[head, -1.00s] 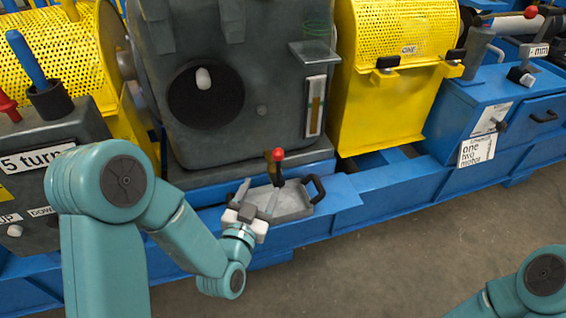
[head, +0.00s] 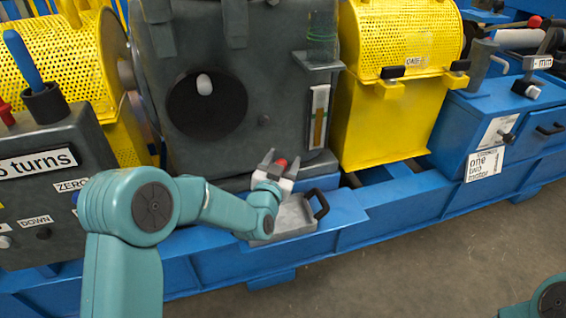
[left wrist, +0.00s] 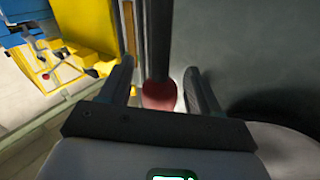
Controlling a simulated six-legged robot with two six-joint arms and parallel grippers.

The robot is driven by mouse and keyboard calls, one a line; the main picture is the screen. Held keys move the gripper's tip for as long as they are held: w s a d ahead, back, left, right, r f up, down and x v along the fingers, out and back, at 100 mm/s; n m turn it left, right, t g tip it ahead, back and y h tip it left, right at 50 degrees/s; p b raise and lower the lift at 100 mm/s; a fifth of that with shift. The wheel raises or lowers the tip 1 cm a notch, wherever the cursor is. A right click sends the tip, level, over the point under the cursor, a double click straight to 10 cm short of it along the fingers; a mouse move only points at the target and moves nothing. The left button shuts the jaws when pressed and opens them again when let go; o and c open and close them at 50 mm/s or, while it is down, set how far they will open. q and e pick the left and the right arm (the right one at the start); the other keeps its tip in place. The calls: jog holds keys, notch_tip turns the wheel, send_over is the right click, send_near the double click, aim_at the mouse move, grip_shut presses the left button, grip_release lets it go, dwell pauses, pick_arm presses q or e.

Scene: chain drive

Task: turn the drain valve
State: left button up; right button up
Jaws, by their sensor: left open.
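The drain valve shows as a red knob (head: 281,163) low on the front of the dark grey gearbox (head: 270,95). In the left wrist view the red knob (left wrist: 160,96) sits between the two fingers, at the end of a dark upright bar. My left gripper (head: 276,160) is open, with one finger on each side of the knob. I cannot tell whether either finger touches it. The valve's body is mostly hidden behind the gripper. My right gripper is out of view; only part of my right arm shows at the lower right.
A grey drip tray (head: 292,218) with a black handle (head: 321,204) stands on the blue frame (head: 345,208) below the gripper. A small shelf (head: 317,62) and a sight glass (head: 318,115) are above right. A yellow guard (head: 385,125) stands to the right.

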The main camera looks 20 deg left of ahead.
pick_arm(q)
jog(key=shift+w, duration=0.2)
grip_shut()
jog(key=shift+d, duration=0.1)
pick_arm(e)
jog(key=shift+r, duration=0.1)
